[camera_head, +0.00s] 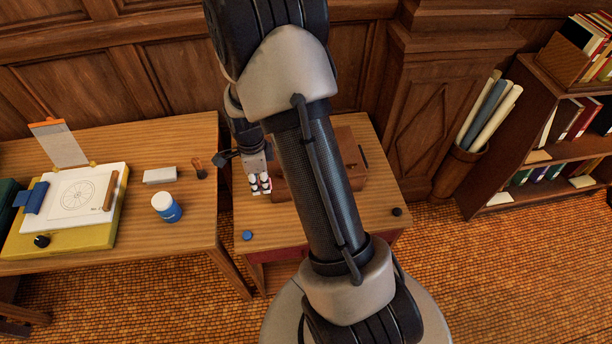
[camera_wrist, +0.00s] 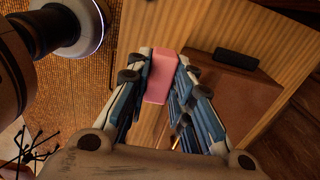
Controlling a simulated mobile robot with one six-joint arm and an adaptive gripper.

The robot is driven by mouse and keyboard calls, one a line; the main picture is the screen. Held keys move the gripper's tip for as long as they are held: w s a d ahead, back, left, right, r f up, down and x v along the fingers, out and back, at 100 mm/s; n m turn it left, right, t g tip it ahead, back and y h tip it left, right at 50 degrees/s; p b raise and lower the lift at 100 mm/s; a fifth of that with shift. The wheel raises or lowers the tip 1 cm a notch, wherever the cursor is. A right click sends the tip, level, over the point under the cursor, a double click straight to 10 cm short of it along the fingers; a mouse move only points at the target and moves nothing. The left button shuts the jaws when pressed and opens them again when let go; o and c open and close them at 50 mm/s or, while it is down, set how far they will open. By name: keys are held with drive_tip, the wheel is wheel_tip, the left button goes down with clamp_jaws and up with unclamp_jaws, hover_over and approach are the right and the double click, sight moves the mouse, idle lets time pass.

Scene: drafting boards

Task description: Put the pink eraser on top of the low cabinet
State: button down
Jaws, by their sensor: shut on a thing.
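The pink eraser (camera_wrist: 160,76) is a small pink block between my fingers in the wrist view. My gripper (camera_wrist: 161,90) is shut on it, with a finger on each side. In the head view my gripper (camera_head: 260,185) hangs over the left part of a wooden-topped piece with a reddish front, which looks like the low cabinet (camera_head: 280,229). Its wooden top (camera_wrist: 222,28) also shows below the eraser in the wrist view. The eraser looks held above that top, but I cannot tell the gap. In the head view I cannot make out the eraser clearly.
A brown box (camera_head: 346,150) stands on the cabinet top, partly hidden by my arm. A blue round piece (camera_head: 247,236) and a black one (camera_head: 397,212) lie near its front corners. The left table holds a blue jar (camera_head: 166,207), a whitish block (camera_head: 160,175) and a drawing board (camera_head: 62,240).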

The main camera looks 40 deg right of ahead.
sight(269, 221)
wheel_tip(269, 221, down, 20)
drive_tip(key=b, duration=0.5)
drive_tip(key=shift+r, duration=0.1)
drive_tip(key=shift+f+b, duration=0.2)
drive_tip(key=shift+b, duration=0.2)
drive_tip(key=c, duration=1.4)
unclamp_jaws()
drive_tip(key=shift+r, duration=0.15)
